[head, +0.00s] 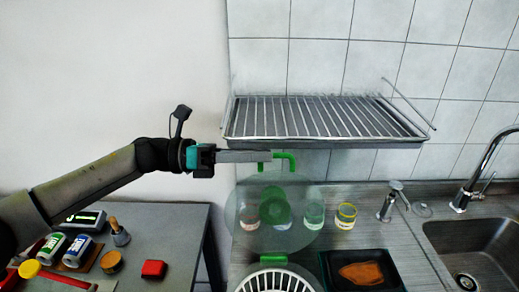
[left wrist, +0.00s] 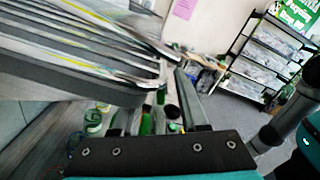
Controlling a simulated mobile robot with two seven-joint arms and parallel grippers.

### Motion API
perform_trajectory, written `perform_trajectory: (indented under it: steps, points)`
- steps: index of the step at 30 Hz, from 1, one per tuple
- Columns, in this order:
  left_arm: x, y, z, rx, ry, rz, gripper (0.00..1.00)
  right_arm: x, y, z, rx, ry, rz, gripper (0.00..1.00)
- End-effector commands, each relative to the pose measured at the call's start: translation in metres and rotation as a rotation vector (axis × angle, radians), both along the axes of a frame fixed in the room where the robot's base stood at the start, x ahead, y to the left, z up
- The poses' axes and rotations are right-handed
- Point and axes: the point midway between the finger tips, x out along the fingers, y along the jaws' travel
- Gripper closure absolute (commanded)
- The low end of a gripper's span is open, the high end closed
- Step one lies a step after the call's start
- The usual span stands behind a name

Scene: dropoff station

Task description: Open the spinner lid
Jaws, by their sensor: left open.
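The spinner's clear round lid (head: 243,220) with a green centre (head: 275,208) is raised behind the white slotted basket (head: 277,282) in the head view, tilted up. A green piece (head: 273,260) sits between the lid's lower edge and the basket. A bent green handle (head: 291,160) shows above the lid. My left gripper (head: 268,156) is open, its fingers pointing right with their tips at the handle. I cannot tell whether they touch it. The left wrist view shows the gripper's fingers (left wrist: 160,115) apart with green items beyond. My right gripper is not in view.
A metal dish rack (head: 325,120) hangs on the wall just above the left gripper. Glasses (head: 345,216) stand behind and beside the lid. A black tray (head: 363,272), tap and sink (head: 475,250) are right. A grey table (head: 185,225) with several items is left.

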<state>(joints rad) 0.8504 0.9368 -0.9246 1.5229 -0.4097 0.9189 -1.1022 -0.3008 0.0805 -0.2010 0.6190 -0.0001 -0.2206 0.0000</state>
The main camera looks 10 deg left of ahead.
Motion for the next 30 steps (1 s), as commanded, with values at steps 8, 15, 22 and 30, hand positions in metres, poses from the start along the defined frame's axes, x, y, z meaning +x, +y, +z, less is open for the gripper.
perform_trajectory:
  steps: [8,15,22,30]
  points:
    - [0.0013,-0.0067,-0.0002,0.0,0.0,0.0,0.56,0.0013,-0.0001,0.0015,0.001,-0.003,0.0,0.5]
    - [0.0012,-0.0063,-0.0003,0.0,0.0,0.0,0.72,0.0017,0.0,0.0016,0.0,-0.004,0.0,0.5]
    - [0.0012,-0.0061,-0.0003,0.0,0.001,0.0,0.98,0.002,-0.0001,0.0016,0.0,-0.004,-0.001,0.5]
    - [0.0013,-0.0059,-0.0001,0.0,0.001,0.0,1.0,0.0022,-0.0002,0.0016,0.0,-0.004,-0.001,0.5]
